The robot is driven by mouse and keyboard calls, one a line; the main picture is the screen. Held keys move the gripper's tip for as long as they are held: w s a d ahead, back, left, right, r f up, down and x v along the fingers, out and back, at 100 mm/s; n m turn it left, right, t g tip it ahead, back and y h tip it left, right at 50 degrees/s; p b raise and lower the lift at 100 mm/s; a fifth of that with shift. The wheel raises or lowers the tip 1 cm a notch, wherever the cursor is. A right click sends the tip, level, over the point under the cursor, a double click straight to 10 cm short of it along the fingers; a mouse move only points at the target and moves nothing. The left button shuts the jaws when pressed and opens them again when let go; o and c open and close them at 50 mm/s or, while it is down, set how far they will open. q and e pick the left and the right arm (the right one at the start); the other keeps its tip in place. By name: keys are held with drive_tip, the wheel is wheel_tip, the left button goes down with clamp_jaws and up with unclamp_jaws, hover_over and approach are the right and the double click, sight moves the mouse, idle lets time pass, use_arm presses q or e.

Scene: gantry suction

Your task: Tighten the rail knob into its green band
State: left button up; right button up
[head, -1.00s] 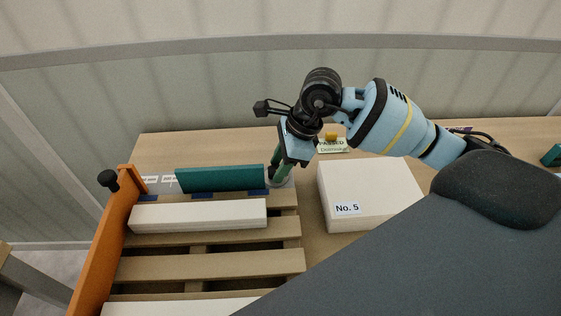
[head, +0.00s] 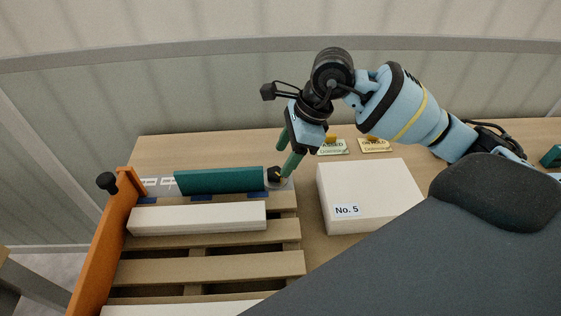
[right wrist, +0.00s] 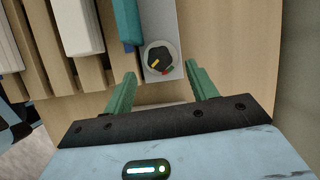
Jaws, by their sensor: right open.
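The rail knob (right wrist: 160,58) is black with a yellow pointer mark, seated on a grey plate (right wrist: 163,22) in the right wrist view. The yellow mark points to the lower left of that picture. A red patch and a small bit of green show at the knob's lower right edge, apart from the yellow mark. In the head view the knob (head: 274,174) stands at the right end of the teal block. My right gripper (head: 286,160) has green fingers, open and empty, above and beside the knob. My left gripper is not in view.
A teal block (head: 218,181) and a white bar (head: 197,218) lie on the slatted rack beside the knob. A white box (head: 368,190) marked No. 5 stands to the right. An orange end board (head: 103,245) with a black knob (head: 107,181) is at left.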

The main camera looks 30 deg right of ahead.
drive_tip(key=v, duration=0.3)
drive_tip(key=shift+d+r, duration=0.15)
drive_tip(key=shift+r, duration=0.15)
drive_tip(key=shift+s+f, duration=0.1)
drive_tip(key=shift+s, duration=0.05)
